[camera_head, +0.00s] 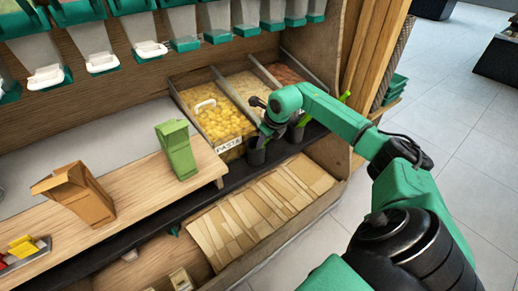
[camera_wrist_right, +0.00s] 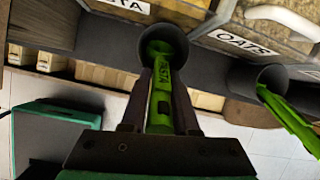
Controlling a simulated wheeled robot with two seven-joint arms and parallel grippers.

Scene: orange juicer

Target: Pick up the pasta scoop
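In the head view my right gripper (camera_head: 267,130) is at the cups in front of the bins, and the arm hides much of the scoop there. The scoop's lower end is hidden in the cup. My left gripper is not in view.
A second green scoop (camera_wrist_right: 290,120) leans in another cup (camera_wrist_right: 271,76) under the OATS label. The PASTA bin (camera_head: 222,145) and other bins stand behind. A green carton (camera_head: 177,150) and a brown bag (camera_head: 75,195) stand on the wooden counter to the left.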

